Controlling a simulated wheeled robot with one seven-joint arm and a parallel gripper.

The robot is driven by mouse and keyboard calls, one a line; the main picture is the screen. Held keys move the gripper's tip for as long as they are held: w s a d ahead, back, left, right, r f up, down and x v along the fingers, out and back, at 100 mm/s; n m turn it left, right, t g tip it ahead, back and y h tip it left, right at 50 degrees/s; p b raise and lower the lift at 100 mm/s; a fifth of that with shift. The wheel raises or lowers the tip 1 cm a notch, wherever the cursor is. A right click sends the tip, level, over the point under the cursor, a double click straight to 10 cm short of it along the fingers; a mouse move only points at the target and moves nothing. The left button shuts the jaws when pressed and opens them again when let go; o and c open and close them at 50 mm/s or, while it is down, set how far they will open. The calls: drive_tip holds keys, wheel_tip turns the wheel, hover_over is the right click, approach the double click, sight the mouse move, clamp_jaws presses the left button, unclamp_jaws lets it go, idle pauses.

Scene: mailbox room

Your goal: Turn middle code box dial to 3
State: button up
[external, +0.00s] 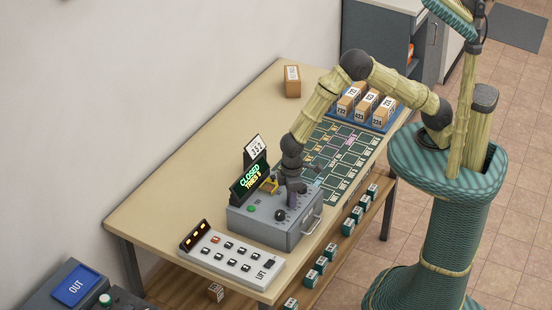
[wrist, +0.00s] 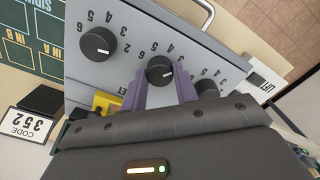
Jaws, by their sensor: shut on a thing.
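The grey code box (external: 300,238) stands on the table with its sign reading CLOSED (external: 249,176). In the wrist view its panel (wrist: 150,30) carries three black dials ringed with digits. The middle dial (wrist: 160,69) sits between the two purple fingers of my gripper (wrist: 165,88), which are shut on it. Its white mark points to the right and slightly down in the picture; which digit it meets is unclear. Another dial (wrist: 97,44) is free on the left. My gripper (external: 292,190) points down over the box.
A card (wrist: 30,122) reads CODE 352. A yellow part (wrist: 104,102) sits beside the left finger. A white button panel marked LIFT (external: 232,256) stands in front of the box. A green grid mat (external: 335,160) and a blue tray (external: 376,122) of parcels lie behind. The table's left side is clear.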

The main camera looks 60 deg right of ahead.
drive_tip(key=o, duration=1)
drive_tip(key=shift+c, duration=0.2)
wheel_tip(320, 180, up, 18)
drive_tip(key=b, duration=0.3)
drive_tip(key=shift+f, duration=0.25)
